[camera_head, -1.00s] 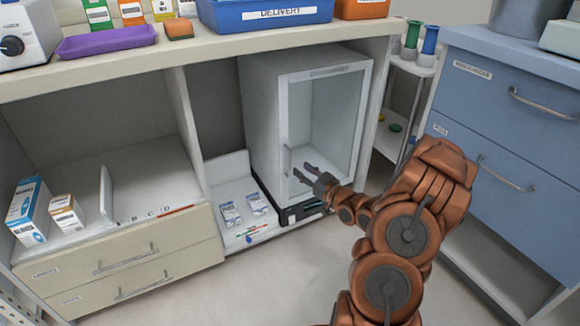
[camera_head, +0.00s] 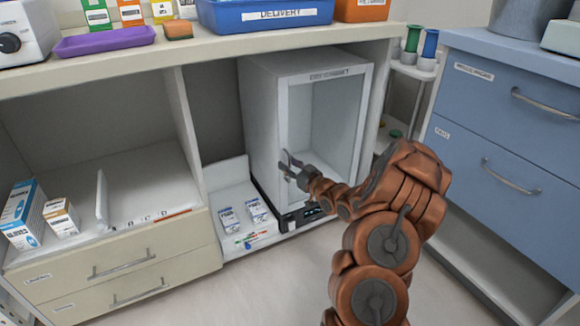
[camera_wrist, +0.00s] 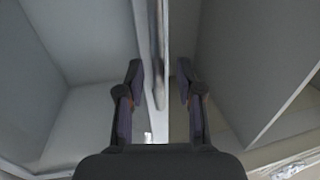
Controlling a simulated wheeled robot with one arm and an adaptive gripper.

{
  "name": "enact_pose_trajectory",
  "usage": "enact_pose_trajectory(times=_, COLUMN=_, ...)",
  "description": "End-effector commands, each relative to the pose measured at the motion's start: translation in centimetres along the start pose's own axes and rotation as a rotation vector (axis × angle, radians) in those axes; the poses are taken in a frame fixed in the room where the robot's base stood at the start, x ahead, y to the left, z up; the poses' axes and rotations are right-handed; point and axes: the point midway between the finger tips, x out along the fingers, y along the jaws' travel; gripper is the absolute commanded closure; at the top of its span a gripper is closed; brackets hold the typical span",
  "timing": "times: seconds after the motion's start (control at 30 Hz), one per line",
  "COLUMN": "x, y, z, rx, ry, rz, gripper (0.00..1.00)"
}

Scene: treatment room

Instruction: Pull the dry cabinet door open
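The dry cabinet (camera_head: 268,115) is a white box with a glazed front door (camera_head: 335,112), standing in the bay under the counter. The door looks shut in its frame. My gripper (camera_head: 286,162) is at the left edge of the door front, where the upright handle is. In the wrist view my gripper (camera_wrist: 159,75) is open, with one dark finger on each side of a narrow upright bar (camera_wrist: 160,45), which looks like the handle or door edge. Gaps show between the fingers and the bar. The handle is mostly hidden by my fingers in the head view.
Small packets (camera_head: 257,211) and coloured pens lie on a low shelf left of the cabinet. Beige drawers (camera_head: 125,265) are further left, and blue drawers (camera_head: 500,160) stand at right. A counter (camera_head: 215,48) overhangs the cabinet. The floor in front is clear.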

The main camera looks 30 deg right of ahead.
Motion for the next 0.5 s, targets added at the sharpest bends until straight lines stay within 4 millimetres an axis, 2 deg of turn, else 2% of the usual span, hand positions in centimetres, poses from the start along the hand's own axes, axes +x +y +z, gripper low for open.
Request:
enact_pose_trajectory(times=0.17, x=-0.02, y=0.03, z=-0.01, rx=0.000, ry=0.000, rz=0.001, gripper=0.66)
enact_pose_trajectory(times=0.5, x=-0.04, y=0.05, z=-0.02, rx=0.000, ry=0.000, rz=0.001, gripper=1.00)
